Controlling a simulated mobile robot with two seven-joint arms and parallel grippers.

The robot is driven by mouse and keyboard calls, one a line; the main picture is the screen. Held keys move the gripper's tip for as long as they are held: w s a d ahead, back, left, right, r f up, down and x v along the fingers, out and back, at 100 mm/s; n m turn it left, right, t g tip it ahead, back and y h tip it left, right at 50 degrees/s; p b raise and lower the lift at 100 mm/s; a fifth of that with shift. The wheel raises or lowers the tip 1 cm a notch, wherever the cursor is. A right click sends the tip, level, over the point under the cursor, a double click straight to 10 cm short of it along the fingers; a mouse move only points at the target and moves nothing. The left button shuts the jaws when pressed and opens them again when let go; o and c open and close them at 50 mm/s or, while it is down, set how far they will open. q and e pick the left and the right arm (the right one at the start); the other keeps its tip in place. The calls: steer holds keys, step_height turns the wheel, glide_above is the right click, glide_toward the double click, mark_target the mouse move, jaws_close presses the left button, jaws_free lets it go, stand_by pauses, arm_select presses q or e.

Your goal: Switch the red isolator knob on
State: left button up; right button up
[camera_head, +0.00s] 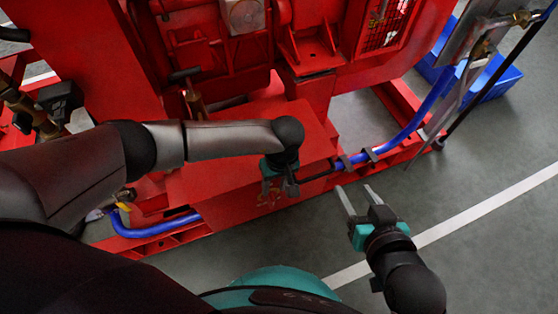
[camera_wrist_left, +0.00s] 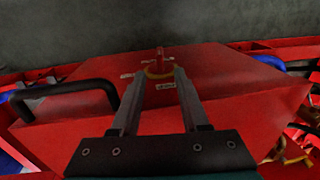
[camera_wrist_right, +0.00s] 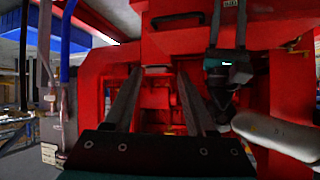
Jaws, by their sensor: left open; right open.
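The red isolator knob (camera_wrist_left: 160,58) stands up from a yellow ring on the red box (camera_wrist_left: 235,105) in the left wrist view. Small white labels sit around it. My left gripper (camera_wrist_left: 164,76) is open, with its fingertips close to the knob, one on either side of it in the picture. Whether they touch it I cannot tell. In the head view my left gripper (camera_head: 268,187) points down at the box's front, and the knob is hard to make out beside it. My right gripper (camera_head: 357,187) is open and empty over the floor, right of the box; its fingers also show in the right wrist view (camera_wrist_right: 159,72).
A black handle (camera_wrist_left: 65,88) stands on the box left of the knob in the left wrist view. A blue hose (camera_head: 385,147) runs along the red frame. A blue crate (camera_head: 490,82) stands at the back right. Grey floor (camera_head: 480,170) is clear at the right.

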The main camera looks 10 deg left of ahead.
arm_select(q)
step_height(320, 180, up, 10)
steer(key=p, duration=0.4)
steer(key=shift+w+d+f+p, duration=0.15)
steer(key=shift+w+d+p, duration=0.2)
steer(key=shift+d, duration=0.1)
arm_select(e)
steer(key=s+d+f+g+h, duration=0.2)
steer(key=s+d+g+h, duration=0.1)
steer(key=s+d+g, duration=0.2)
steer(key=shift+s+d+f+m+g, duration=0.15)
steer(key=shift+d+m+g, duration=0.15)
steer(key=shift+d+g, duration=0.6)
steer(key=shift+d, duration=0.2)
